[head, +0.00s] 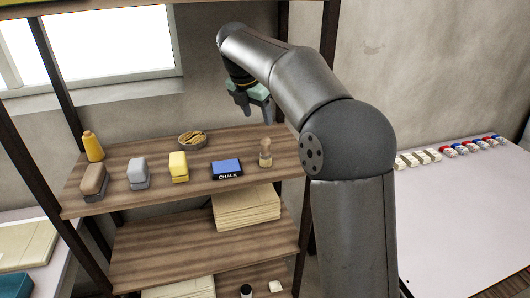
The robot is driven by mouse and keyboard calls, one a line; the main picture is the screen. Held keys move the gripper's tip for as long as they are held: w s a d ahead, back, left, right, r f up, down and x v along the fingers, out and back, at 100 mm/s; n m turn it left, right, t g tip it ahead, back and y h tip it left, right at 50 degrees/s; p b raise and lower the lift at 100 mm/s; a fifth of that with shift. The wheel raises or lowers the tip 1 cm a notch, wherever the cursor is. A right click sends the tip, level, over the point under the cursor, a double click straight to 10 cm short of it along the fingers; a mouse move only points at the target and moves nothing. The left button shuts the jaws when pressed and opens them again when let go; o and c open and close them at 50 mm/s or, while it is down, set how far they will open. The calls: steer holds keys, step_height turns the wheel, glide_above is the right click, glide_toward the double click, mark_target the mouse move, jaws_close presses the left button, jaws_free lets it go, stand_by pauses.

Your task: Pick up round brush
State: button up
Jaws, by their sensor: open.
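The round brush (265,153) stands upright on the upper wooden shelf near its right end, with a tan handle and a lighter lower part. My gripper (254,112) is above the shelf, higher than the brush and slightly to its left in the picture. It points downward with its fingers apart and nothing between them. The gripper and the brush are apart.
A blue chalk box (227,169) lies left of the brush. A dark shelf post (329,50) stands on the right.

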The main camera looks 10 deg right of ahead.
mark_target(267, 149)
steer(key=w+d+f, duration=0.1)
steer(key=w+f, duration=0.1)
steer(key=f, duration=0.1)
steer(key=w+d+f+n, duration=0.1)
steer(key=f, duration=0.3)
steer(key=w+f+n+p, duration=0.1)
steer(key=w+f, duration=0.1)
steer(key=f, duration=0.2)
steer(key=shift+w+d, duration=0.35)
steer(key=shift+d, duration=0.05)
steer(key=f, duration=0.2)
steer(key=d+f+p, duration=0.1)
steer(key=f, duration=0.1)
steer(key=shift+w, duration=0.1)
steer(key=shift+w+d+f, duration=0.1)
steer(key=shift+w+f, duration=0.05)
steer(key=shift+f, duration=0.35)
steer(key=c, duration=1)
